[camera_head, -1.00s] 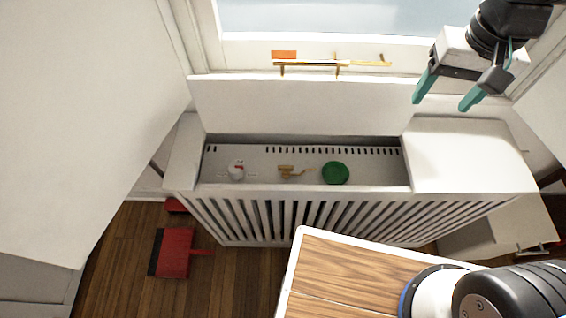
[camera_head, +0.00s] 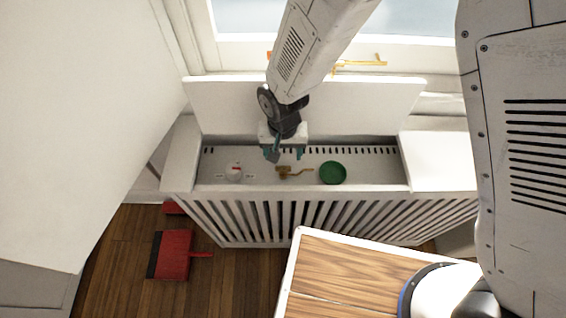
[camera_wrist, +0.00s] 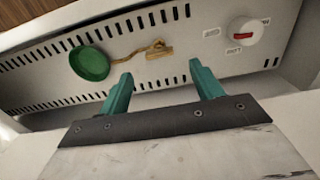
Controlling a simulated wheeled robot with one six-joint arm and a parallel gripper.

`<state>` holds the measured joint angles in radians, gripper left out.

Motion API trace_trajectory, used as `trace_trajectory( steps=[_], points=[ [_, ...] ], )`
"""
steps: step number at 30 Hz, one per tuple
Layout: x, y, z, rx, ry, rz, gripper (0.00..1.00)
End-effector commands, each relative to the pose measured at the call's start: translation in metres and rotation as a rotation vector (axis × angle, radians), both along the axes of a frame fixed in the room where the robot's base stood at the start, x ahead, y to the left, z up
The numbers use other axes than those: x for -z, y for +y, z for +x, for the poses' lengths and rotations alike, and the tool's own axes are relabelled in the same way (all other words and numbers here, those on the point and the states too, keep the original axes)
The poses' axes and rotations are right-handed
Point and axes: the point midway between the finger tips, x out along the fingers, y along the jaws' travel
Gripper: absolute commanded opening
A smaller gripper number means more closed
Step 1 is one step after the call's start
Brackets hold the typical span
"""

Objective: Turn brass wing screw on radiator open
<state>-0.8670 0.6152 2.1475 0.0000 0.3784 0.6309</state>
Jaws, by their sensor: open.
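The brass wing screw (camera_head: 284,171) sits on the pale perforated panel inside the open top of the radiator cover (camera_head: 300,205). A brass chain or arm runs from it towards a round green dish-like cap (camera_head: 333,172) on its right. In the wrist view the brass screw (camera_wrist: 158,50) lies beyond the fingertips, with the green cap (camera_wrist: 90,63) to its left. My gripper (camera_head: 285,154) is open and empty, above and behind the screw, apart from it. Its two teal fingers (camera_wrist: 160,75) point towards the panel. The fine shape of the screw is too small to tell.
A white knob (camera_head: 234,173) with a red mark sits left of the screw, between small labels. The raised lid (camera_head: 228,105) stands behind the opening. A wooden-topped surface (camera_head: 350,275) is in front. A red dustpan (camera_head: 175,255) lies on the floor at left.

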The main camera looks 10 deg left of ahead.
Motion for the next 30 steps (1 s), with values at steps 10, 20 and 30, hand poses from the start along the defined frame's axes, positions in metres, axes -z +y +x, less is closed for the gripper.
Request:
trace_trajectory(
  steps=[10, 20, 30],
  points=[
    [0.053, -0.002, 0.0, 0.0, 0.002, -0.003, 0.65],
    [0.064, -0.001, 0.001, 0.0, 0.0, 0.0, 0.65],
    [0.064, -0.001, 0.0, 0.0, 0.0, 0.0, 0.21]
  ],
)
